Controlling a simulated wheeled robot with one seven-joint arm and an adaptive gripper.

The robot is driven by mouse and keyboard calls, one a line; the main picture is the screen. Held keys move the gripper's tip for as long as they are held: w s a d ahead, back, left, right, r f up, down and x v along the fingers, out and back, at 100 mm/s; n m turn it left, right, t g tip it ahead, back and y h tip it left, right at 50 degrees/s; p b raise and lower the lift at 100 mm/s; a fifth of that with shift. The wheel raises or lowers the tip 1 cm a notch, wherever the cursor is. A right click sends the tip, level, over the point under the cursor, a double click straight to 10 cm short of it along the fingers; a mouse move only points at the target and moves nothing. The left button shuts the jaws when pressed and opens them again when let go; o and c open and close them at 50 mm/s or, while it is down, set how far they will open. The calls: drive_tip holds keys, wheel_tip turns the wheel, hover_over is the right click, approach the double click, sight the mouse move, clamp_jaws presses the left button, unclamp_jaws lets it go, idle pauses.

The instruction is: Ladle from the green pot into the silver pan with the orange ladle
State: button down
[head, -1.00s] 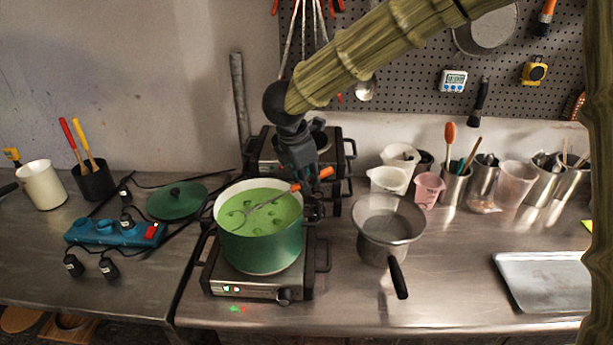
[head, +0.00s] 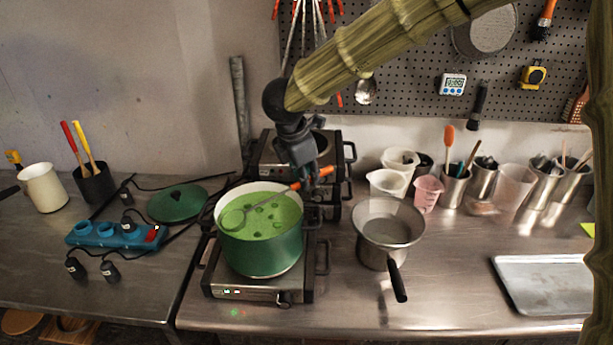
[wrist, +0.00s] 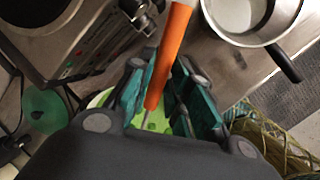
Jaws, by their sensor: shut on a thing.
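The green pot (head: 262,253) stands on a hot plate and holds green liquid with darker green lumps. My gripper (head: 316,180) is above and right of the pot's rim, shut on the orange ladle (head: 297,185). The ladle slants down to the left, its bowl (head: 233,218) at the liquid's surface by the pot's left side. In the wrist view the orange handle (wrist: 168,62) lies between the fingers (wrist: 155,95). The silver pan (head: 388,233) stands right of the pot, its black handle toward the front; it looks empty.
A second hot plate (head: 283,158) stands behind the pot. A green lid (head: 177,204) and a blue power strip (head: 115,235) with cables lie left. White cups, a pink cup (head: 427,193) and utensil holders stand behind the pan. A metal tray (head: 545,283) lies right.

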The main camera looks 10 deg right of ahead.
drive_tip(key=shift+r+p, duration=1.85)
drive_tip(key=shift+r, duration=1.4)
drive_tip(key=shift+r+y+p, duration=0.7)
drive_tip(key=shift+r+p, duration=0.05)
drive_tip(key=shift+p, duration=0.3)
drive_tip(key=shift+r+g, duration=0.1)
drive_tip(key=shift+g, duration=0.2)
drive_tip(key=shift+r+y+p, duration=0.2)
drive_tip(key=shift+y+p, duration=0.1)
drive_tip(key=shift+p, duration=0.15)
drive_tip(key=shift+f, duration=0.1)
